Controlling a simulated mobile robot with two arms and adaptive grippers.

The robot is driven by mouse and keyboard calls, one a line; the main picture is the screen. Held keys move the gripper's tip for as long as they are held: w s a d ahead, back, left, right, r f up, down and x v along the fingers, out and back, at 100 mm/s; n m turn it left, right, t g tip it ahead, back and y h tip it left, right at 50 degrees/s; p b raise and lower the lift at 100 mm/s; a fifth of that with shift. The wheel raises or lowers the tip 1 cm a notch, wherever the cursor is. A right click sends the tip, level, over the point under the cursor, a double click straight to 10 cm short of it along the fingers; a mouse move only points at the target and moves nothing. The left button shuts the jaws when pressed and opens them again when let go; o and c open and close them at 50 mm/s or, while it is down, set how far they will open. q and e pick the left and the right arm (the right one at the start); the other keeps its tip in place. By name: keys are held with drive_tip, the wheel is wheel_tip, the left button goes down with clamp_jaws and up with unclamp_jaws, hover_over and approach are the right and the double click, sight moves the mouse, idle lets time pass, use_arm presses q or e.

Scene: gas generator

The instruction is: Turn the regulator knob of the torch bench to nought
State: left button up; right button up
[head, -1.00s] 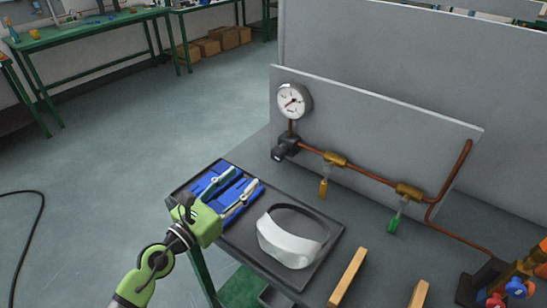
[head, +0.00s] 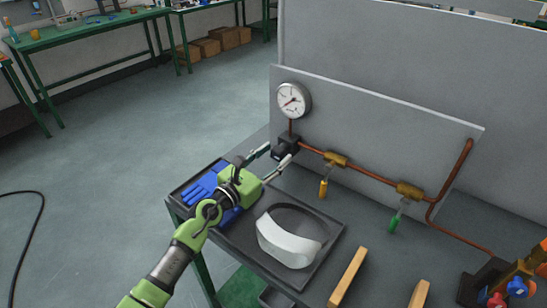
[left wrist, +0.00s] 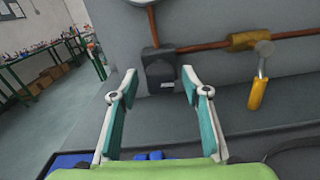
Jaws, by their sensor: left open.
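The regulator (head: 287,147) is a dark block with a knob on the copper pipe, below the round white pressure gauge (head: 293,99). In the left wrist view the dark regulator (left wrist: 159,70) shows upright between and beyond my fingers. My left gripper (head: 271,156) is open, its two fingers pointing at the regulator, with the knob partly hidden by them in the head view. In the left wrist view my left gripper (left wrist: 157,88) shows empty space between its fingers, and I cannot tell whether they touch the knob. My right gripper is not in view.
A black tray (head: 318,273) holds blue gloves (head: 204,184) and a white visor (head: 287,242) below my left arm. Brass valves with a yellow handle (head: 323,188) and a green handle (head: 393,223) hang from the pipe on the right. Wooden blocks (head: 347,277) lie at the front.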

use_arm(q)
drive_tip(key=c, duration=1.1)
drive_tip(key=shift+n, duration=0.3)
drive_tip(key=shift+r+n+p, duration=0.1)
drive_tip(key=shift+n+p, duration=0.85)
drive_tip(key=shift+n, duration=0.25)
drive_tip(key=n+p, duration=0.1)
drive_tip(key=n, duration=0.2)
drive_tip(key=shift+w+n, duration=0.1)
drive_tip(key=shift+n, duration=0.3)
drive_tip(key=n+p, duration=0.2)
drive_tip(key=n, duration=0.4)
drive_tip(key=shift+a+p, duration=0.1)
drive_tip(key=shift+p, duration=0.25)
drive_tip(key=n, duration=0.2)
drive_tip(key=n+p, duration=0.1)
drive_tip(key=n, duration=0.3)
drive_tip(key=shift+f+p, duration=0.35)
drive_tip(key=shift+p, duration=0.05)
drive_tip(key=shift+n, duration=0.3)
